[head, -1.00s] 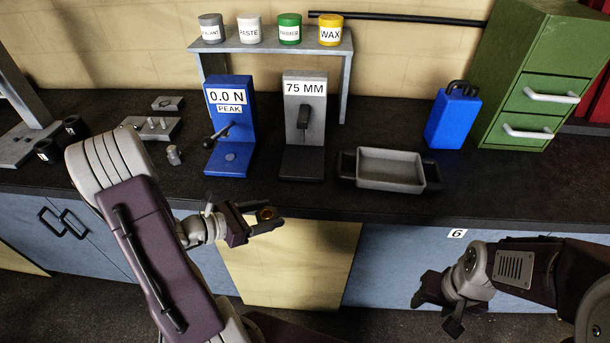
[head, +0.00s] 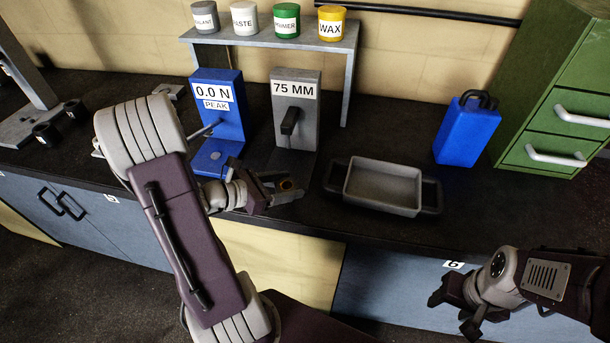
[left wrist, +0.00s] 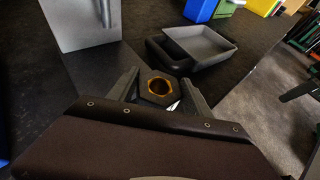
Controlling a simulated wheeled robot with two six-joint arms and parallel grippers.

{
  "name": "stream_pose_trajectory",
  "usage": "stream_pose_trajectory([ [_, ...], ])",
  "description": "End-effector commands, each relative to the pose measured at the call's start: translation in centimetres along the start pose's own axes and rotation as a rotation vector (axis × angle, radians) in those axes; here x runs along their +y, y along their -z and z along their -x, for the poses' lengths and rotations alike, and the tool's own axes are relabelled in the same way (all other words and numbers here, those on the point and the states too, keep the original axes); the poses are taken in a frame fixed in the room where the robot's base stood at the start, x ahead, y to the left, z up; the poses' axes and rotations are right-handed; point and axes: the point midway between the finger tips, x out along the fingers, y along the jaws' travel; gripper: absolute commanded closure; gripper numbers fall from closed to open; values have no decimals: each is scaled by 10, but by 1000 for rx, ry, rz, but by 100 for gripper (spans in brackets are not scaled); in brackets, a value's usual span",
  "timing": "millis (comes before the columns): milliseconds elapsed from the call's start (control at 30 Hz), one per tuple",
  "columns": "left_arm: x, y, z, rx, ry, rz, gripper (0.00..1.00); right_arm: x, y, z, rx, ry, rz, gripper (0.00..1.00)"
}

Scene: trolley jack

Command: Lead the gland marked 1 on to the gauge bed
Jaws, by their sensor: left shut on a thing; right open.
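The gland (head: 287,185) is a small dark hexagonal piece with a brass-coloured ring inside. My left gripper (head: 284,187) is shut on it; in the left wrist view the gland (left wrist: 159,89) sits between the two fingers. No number is readable on it. The grey gauge (head: 296,95) labelled 75 MM stands on the bench, with its dark bed (head: 291,163) at its foot. The gland is at the bed's front edge; whether it touches is unclear. In the left wrist view the bed (left wrist: 103,68) lies ahead and left. My right gripper (head: 455,305) is open and empty, low at right.
The blue 0.0 N peak gauge (head: 218,110) stands left of the grey gauge, close to my left arm. A grey tray with dark handles (head: 383,187) is at right. Behind are a shelf (head: 270,40) with several tubs, a blue can (head: 467,130) and green drawers (head: 560,100).

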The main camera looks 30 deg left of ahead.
Motion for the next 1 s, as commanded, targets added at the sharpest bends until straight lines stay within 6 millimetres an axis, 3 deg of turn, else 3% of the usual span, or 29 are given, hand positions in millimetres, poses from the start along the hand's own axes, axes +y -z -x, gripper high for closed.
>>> stream_pose_trajectory([
  [433, 4, -1, -3, -1, 0, -1, 100, 0, 0, 0, 0, 0, 0, 47],
  [1000, 40, -11, -39, -2, 0, -1, 100, 0, 0, -1, 0, 0, 0, 47],
])
